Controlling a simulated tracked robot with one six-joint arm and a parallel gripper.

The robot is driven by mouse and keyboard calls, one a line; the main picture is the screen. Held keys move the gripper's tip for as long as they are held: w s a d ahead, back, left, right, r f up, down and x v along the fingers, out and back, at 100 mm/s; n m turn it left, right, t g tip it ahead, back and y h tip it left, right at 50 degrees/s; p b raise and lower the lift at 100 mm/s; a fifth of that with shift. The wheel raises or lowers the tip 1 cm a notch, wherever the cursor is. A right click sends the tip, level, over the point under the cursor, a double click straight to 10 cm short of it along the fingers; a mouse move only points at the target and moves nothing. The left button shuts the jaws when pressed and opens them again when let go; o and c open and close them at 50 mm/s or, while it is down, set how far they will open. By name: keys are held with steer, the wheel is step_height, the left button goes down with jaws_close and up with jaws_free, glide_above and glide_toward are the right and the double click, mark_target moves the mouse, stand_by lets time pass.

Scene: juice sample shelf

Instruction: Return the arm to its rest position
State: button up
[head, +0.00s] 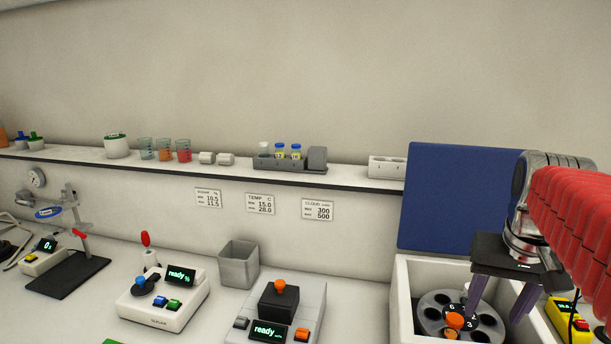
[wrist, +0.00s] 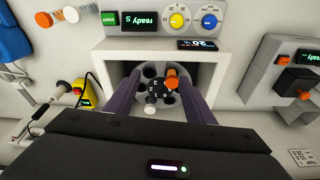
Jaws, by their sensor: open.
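My gripper (head: 496,298) hangs at the right of the head view, its dark fingers apart and pointing down over the open white centrifuge (head: 402,300). My red-sleeved arm reaches in from the right edge.
The blue lid (head: 455,200) stands upright behind the centrifuge. A shelf (head: 345,181) along the wall carries cups and a grey rack (head: 283,164) with vials. A grey device (head: 310,300) with a ready display, a grey bin (head: 238,264) and a white device (head: 160,310) stand to the left.

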steer(key=s+a+f+n+t, duration=0.1)
steer(key=s+a+f, duration=0.3)
steer(key=a, duration=0.5)
steer(key=s+a+f+n+t+y, duration=0.1)
steer(key=s+a+f+n+t, duration=0.1)
steer(key=a, duration=0.8)
step_height(320, 180, down, 3)
steer(key=shift+s+r+n, duration=0.1)
steer(key=shift+s+n, duration=0.8)
steer(key=shift+s, duration=0.15)
